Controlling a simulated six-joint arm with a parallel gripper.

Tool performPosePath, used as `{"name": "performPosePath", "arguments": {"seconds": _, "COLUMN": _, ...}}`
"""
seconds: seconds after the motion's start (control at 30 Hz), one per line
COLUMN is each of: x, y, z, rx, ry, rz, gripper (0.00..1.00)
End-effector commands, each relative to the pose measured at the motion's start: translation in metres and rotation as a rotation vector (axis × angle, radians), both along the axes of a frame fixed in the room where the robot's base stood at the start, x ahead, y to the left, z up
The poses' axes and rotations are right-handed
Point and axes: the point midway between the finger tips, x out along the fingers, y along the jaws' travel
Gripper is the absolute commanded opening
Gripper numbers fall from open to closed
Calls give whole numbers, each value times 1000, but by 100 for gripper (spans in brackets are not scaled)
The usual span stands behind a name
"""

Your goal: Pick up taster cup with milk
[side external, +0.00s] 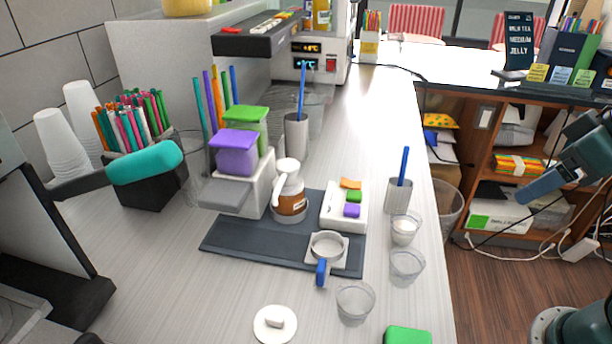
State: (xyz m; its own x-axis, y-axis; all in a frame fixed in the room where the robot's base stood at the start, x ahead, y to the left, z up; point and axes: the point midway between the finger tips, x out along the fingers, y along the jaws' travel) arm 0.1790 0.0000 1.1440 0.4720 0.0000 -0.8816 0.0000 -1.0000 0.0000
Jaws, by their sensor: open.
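Several small clear cups stand along the right side of the counter. The farthest one, a taster cup (405,229), holds something white that looks like milk. A second clear cup (407,265) stands just in front of it and looks empty. A third clear cup (355,301) stands nearer and to the left, and also looks empty. My gripper (528,192) is at the right, out past the counter edge, well apart from the cups. It is open and empty.
A grey holder with a blue stick (399,195) stands right behind the milk cup. A dark mat (225,236) with a jug (290,193) and a blue-handled strainer (327,248) lies to the left. A green block (407,335) is at the front edge.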

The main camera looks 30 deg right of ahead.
Motion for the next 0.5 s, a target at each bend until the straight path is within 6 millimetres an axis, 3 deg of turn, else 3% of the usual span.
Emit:
{"name": "performPosePath", "arguments": {"seconds": 0.27, "x": 3, "y": 2, "z": 2, "rx": -5, "ry": 8, "rz": 20, "gripper": 72}}
{"name": "performPosePath", "arguments": {"seconds": 0.5, "x": 22, "y": 12, "z": 7, "rx": -34, "ry": 65, "rz": 140, "gripper": 72}}
